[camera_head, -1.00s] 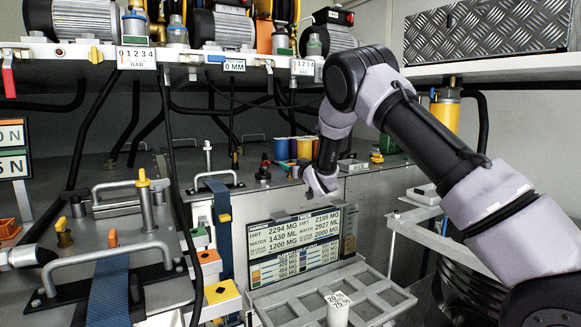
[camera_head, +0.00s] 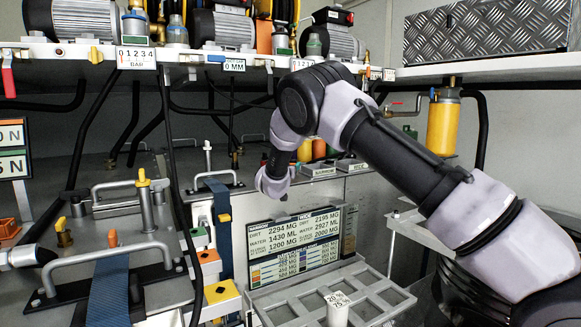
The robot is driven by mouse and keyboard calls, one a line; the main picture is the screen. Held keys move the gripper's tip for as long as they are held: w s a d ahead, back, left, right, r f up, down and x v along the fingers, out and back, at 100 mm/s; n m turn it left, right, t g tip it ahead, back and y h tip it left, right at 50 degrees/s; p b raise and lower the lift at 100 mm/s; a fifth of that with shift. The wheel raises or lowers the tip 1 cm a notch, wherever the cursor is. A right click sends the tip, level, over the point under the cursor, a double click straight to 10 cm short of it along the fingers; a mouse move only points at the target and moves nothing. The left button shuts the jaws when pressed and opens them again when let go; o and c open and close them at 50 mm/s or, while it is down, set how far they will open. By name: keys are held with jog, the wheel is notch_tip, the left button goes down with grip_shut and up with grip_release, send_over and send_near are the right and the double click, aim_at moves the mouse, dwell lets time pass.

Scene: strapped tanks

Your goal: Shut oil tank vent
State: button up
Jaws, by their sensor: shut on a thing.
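My pale wrist covers the spot where a small red-and-black vent fitting stands, so the fitting is almost wholly hidden. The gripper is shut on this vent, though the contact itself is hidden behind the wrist. The tank's top (camera_head: 226,172) is flat grey metal. Its front carries a readout panel (camera_head: 295,245) with dirt, water and oil-like figures.
A blue strap (camera_head: 221,215) and a grey handle (camera_head: 214,178) lie left of my wrist. Yellow-topped valves (camera_head: 144,190) stand farther left. Coloured cups (camera_head: 318,149) are behind my arm. A shelf with motors (camera_head: 222,28) hangs above. A grey rack (camera_head: 335,295) juts out below.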

jog(key=shift+h, duration=0.3)
jog(key=o, duration=1.4)
jog(key=shift+c, duration=0.2)
jog(key=s+a, duration=0.2)
jog(key=s, duration=0.8)
jog(key=shift+s, duration=0.35)
jog(key=shift+a, duration=0.1)
